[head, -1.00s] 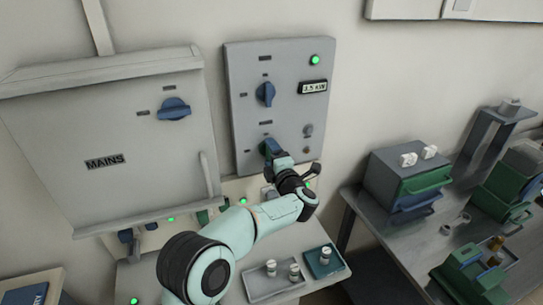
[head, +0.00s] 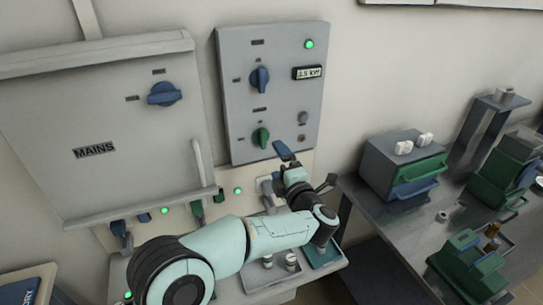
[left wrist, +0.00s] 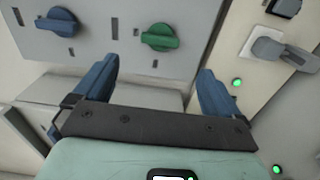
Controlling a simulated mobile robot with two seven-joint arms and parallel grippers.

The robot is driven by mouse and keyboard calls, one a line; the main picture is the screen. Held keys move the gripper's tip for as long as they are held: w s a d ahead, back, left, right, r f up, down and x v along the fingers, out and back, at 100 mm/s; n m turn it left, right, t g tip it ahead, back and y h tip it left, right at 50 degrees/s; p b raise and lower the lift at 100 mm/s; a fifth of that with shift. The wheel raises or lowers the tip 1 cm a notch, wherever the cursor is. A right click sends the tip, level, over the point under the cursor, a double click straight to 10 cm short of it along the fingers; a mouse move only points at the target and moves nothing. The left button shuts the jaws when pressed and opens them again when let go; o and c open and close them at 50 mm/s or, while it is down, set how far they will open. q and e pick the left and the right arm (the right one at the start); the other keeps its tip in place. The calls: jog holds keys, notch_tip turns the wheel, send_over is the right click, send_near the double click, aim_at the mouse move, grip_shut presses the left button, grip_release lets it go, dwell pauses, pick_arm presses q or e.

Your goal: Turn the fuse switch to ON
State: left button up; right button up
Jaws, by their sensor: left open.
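The grey control panel (head: 285,110) on the wall carries a blue rotary knob (head: 259,79) above a green rotary knob (head: 261,137). Both handles stand roughly upright in the head view. Their labels are too small to read, so I cannot tell which is the fuse switch. My left gripper (head: 285,158) is just below and right of the green knob, apart from it. In the left wrist view its two blue fingers are wide apart and empty, with the green knob (left wrist: 158,37) beyond the gap and the blue knob (left wrist: 57,22) farther left. My right gripper is not in view.
The grey MAINS box (head: 105,130), with its own blue knob (head: 164,94), is left of the panel. Small switches and green lamps line the strip below. A tray (head: 270,282) with small containers lies under my arm. A side bench (head: 405,222) with drawer boxes is at right.

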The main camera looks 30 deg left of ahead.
pick_arm(q)
jog(key=shift+v, duration=1.65)
